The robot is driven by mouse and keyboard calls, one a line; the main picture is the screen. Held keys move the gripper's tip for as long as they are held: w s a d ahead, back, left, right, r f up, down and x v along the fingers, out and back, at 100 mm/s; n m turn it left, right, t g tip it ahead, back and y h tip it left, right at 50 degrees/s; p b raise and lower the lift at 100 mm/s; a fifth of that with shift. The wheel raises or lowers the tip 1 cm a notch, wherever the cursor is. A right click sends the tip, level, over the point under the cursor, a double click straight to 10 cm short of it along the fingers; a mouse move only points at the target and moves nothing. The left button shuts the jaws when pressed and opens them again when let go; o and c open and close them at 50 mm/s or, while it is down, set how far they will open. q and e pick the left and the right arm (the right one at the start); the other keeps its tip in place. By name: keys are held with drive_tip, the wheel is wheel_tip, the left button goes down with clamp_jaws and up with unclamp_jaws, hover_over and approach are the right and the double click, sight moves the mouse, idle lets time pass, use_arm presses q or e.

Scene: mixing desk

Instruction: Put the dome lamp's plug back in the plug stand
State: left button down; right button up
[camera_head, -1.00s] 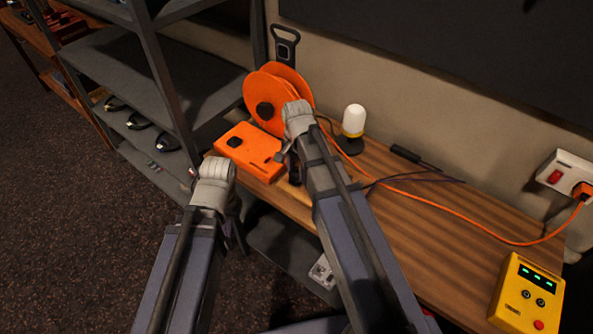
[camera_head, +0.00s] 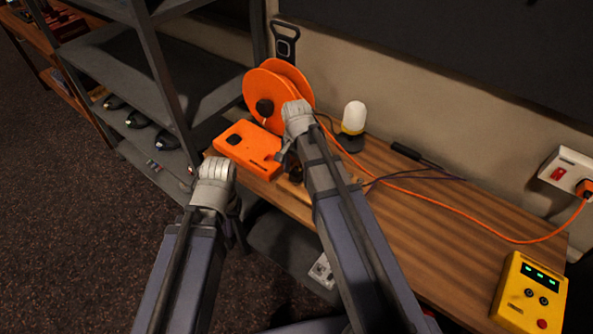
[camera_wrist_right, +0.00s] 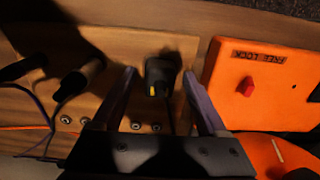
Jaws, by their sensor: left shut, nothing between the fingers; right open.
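The dome lamp (camera_head: 353,119), a white dome on a dark base, stands on the bench behind my right arm. In the right wrist view a black plug (camera_wrist_right: 160,84) with a yellow mark is between the open fingers of my right gripper (camera_wrist_right: 159,73), with gaps on both sides. It is over the pale wooden plug stand (camera_wrist_right: 118,52); I cannot tell how deep it sits. Two other dark plugs (camera_wrist_right: 78,82) are at the stand's left. In the head view my right gripper (camera_head: 285,162) partly hides the stand. My left gripper (camera_head: 240,238) is shut and empty, off the bench's front.
An orange box (camera_head: 248,150) with a red knob sits beside the stand, by an orange cable reel (camera_head: 272,95). An orange cable runs to a wall socket (camera_head: 566,172). A yellow meter (camera_head: 530,290) stands at the right. Grey shelves (camera_head: 110,65) are at the left.

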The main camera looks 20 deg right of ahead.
drive_tip(key=shift+r, duration=0.15)
wheel_tip(320, 180, up, 8)
drive_tip(key=p, duration=0.8)
drive_tip(key=shift+f, duration=0.2)
drive_tip(key=shift+f, duration=0.1)
drive_tip(key=s+a+n+h+b, duration=0.1)
drive_tip(key=s+a+n, duration=0.9)
drive_tip(key=s+n, duration=0.4)
drive_tip(key=shift+s+a+f, duration=0.15)
drive_tip(key=shift+a+f, duration=0.1)
drive_tip(key=shift+f, duration=0.05)
idle(0.3)
